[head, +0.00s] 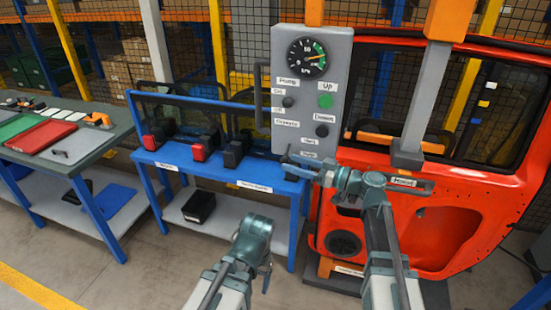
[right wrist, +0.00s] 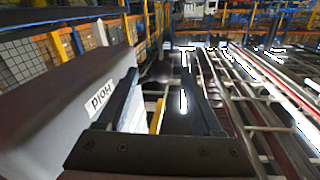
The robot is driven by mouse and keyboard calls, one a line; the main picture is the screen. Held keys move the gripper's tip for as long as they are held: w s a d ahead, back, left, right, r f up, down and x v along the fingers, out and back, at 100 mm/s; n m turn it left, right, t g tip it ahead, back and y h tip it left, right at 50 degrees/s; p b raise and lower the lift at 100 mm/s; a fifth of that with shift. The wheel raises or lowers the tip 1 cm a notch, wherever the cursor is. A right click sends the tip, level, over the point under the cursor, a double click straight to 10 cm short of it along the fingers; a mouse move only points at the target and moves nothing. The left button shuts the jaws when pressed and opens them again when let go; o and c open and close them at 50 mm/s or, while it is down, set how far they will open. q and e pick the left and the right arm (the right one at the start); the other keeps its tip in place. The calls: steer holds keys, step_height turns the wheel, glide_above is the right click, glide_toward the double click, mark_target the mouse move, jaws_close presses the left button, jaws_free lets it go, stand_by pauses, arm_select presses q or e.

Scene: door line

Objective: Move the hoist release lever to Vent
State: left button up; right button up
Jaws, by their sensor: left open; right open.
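The grey hoist control panel (head: 340,75) hangs in front of the red door, with a round gauge, a green button and dark knobs. Small labels near its lower edge are hard to read. In the right wrist view a grey housing (right wrist: 60,95) carries a label (right wrist: 103,98) that seems to read "Hold", upside down. My right gripper (head: 305,168) is open at the panel's lower edge, pointing left. Its fingers flank a gap in the wrist view (right wrist: 155,95). I cannot pick out the release lever for certain. My left gripper (head: 262,268) is open and low, away from the panel.
The red door (head: 450,225) stands right of and behind the panel. A blue bench (head: 222,178) with red and black blocks stands left of it. A table with a red tray (head: 45,137) is further left. Grey floor is open at lower left.

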steer(key=x, duration=0.6)
steer(key=shift+a, duration=0.3)
steer(key=shift+w, duration=0.15)
jaws_close()
steer(key=shift+w, duration=0.1)
stand_by(1.0)
